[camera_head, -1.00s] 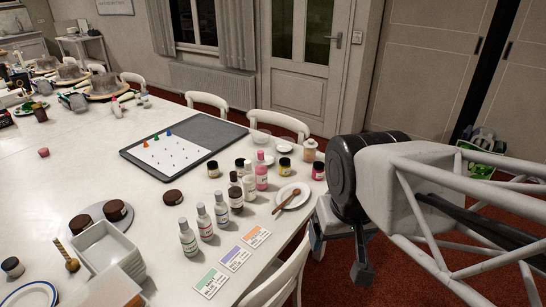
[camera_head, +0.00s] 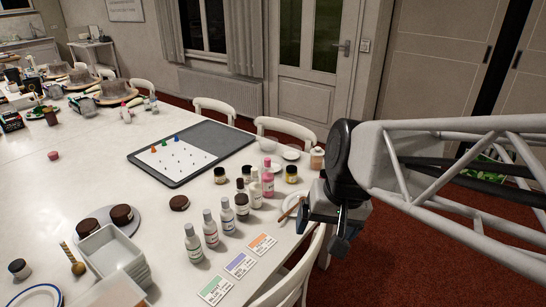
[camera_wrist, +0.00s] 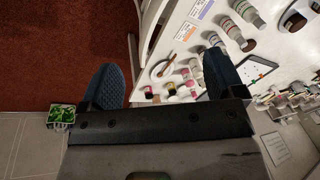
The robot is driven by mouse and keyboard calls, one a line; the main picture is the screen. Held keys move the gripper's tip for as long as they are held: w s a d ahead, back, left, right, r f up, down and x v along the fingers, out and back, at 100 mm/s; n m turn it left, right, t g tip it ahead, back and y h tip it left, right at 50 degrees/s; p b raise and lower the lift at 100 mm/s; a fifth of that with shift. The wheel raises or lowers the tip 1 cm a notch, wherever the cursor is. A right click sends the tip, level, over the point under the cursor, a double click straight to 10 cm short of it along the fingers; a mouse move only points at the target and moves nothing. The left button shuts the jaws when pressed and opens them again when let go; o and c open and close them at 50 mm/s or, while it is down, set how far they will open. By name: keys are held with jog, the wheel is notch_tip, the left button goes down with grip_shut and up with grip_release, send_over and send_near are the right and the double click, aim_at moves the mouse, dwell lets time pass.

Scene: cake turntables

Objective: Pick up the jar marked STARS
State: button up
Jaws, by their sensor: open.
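Several small dark-lidded jars stand near the right end of the white table, and I cannot read STARS on any of them. In the head view one has a yellowish label (camera_head: 220,175), and another yellowish one (camera_head: 291,173) stands further right. A jar with a tan lid (camera_head: 317,158) is at the far right edge. In the wrist view small jars (camera_wrist: 171,89) show between and beyond my fingers. My gripper (camera_head: 342,235) is open and empty, beside the table's right edge. Its two blue-grey fingers are apart in the wrist view (camera_wrist: 163,80).
Several bottles (camera_head: 227,215) stand in a row in front of the jars. A plate with a wooden spoon (camera_head: 297,205) is partly hidden behind my gripper. Three label cards (camera_head: 239,264), a dark tray (camera_head: 205,140) and white chairs (camera_head: 286,131) are nearby. Red floor is open at right.

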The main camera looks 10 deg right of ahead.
jog(key=w+a+f+m+y, duration=0.1)
jog(key=w+a+m+y, duration=0.15)
jog(key=w, duration=0.55)
jog(key=w+a+m+y, duration=0.2)
jog(key=w+m+y, duration=0.1)
jog(key=w, duration=0.5)
jog(key=m+t+y, duration=0.2)
jog(key=m+t, duration=1.1)
jog(key=m, duration=0.9)
send_over(296, 171)
jog(key=v, duration=0.5)
notch_tip(296, 171, down, 23)
jog(key=shift+f, duration=0.25)
jog(key=f, duration=0.7)
jog(key=shift+w+a+f, duration=0.3)
jog(key=shift+w+f, duration=0.05)
jog(key=shift+w+a, duration=0.1)
jog(key=shift+w, duration=0.1)
jog(key=shift+x, duration=3.15)
